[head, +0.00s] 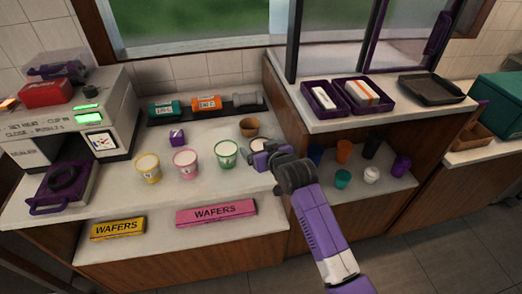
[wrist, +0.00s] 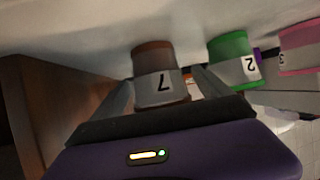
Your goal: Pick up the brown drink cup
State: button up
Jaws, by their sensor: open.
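A plain brown cup (head: 249,128) stands on the counter, just behind my gripper (head: 264,158) in the head view. A tub with a pale top (head: 258,144) stands in front of the cup, partly hidden by my gripper. In the wrist view a brown tub with a white label marked 7 (wrist: 154,66) lies between my two open fingers, seen upside down. I cannot tell whether the fingers touch it. The plain brown cup cannot be made out in the wrist view.
A green tub (head: 227,153), a pink tub (head: 186,162) and a yellow tub (head: 149,168) stand left of my gripper. A raised counter (head: 310,119) is on the right, above a shelf with several coloured cups. Wafer boxes (head: 217,212) lie on the lower ledge.

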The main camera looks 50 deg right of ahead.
jog(key=shift+x, duration=0.9)
jog(key=c, duration=1.6)
jog(key=shift+o, duration=0.2)
jog(key=shift+r, duration=0.1)
